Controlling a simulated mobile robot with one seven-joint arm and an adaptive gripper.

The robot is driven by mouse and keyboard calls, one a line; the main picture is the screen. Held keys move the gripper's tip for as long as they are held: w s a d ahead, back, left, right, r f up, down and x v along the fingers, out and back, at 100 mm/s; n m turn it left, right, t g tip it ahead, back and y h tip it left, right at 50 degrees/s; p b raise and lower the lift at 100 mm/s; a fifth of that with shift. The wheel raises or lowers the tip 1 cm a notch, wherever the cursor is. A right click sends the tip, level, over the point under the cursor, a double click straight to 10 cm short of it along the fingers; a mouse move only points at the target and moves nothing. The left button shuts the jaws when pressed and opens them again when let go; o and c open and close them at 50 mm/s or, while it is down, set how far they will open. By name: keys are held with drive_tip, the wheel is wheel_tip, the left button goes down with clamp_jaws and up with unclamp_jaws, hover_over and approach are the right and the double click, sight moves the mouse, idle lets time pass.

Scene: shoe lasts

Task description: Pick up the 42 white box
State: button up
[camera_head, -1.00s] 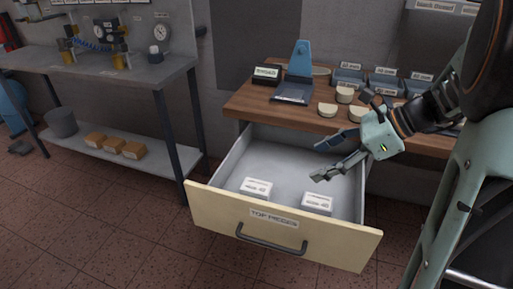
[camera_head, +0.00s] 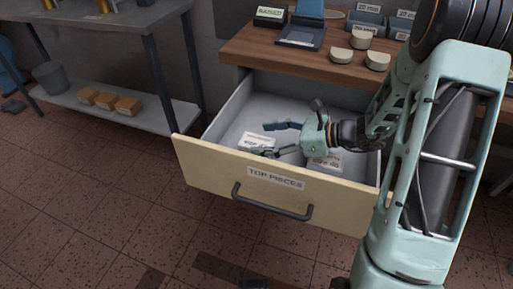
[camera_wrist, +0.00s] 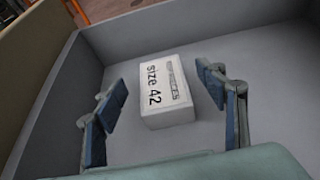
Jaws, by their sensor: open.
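The white box (camera_wrist: 164,92) lies in the drawer in the wrist view, with "size 42" printed on its top. It sits between and just beyond the two spread fingers of my gripper (camera_wrist: 165,105), which is open and empty. In the head view the same white box (camera_head: 254,141) is at the left of the drawer, partly hidden by my gripper (camera_head: 272,138). A second white box (camera_head: 327,162) lies to the right in the drawer, partly under my wrist, its label too small to read.
The open drawer (camera_head: 268,178), labelled "TOP PIECES", has raised walls around the boxes. The wooden worktop (camera_head: 290,63) above it holds beige pieces (camera_head: 359,43) and grey bins (camera_head: 366,20). A metal shelf unit (camera_head: 150,112) stands to the left.

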sight(251, 140)
drive_tip(key=b+x, duration=0.2)
drive_tip(key=x, duration=0.2)
drive_tip(key=shift+a+f, duration=0.1)
drive_tip(key=shift+f, duration=0.2)
drive_tip(key=shift+w+a+f, duration=0.1)
drive_tip(key=shift+w+a, duration=0.05)
drive_tip(key=shift+a, duration=0.2)
drive_tip(key=shift+c, duration=0.4)
drive_tip(key=c, duration=1.3)
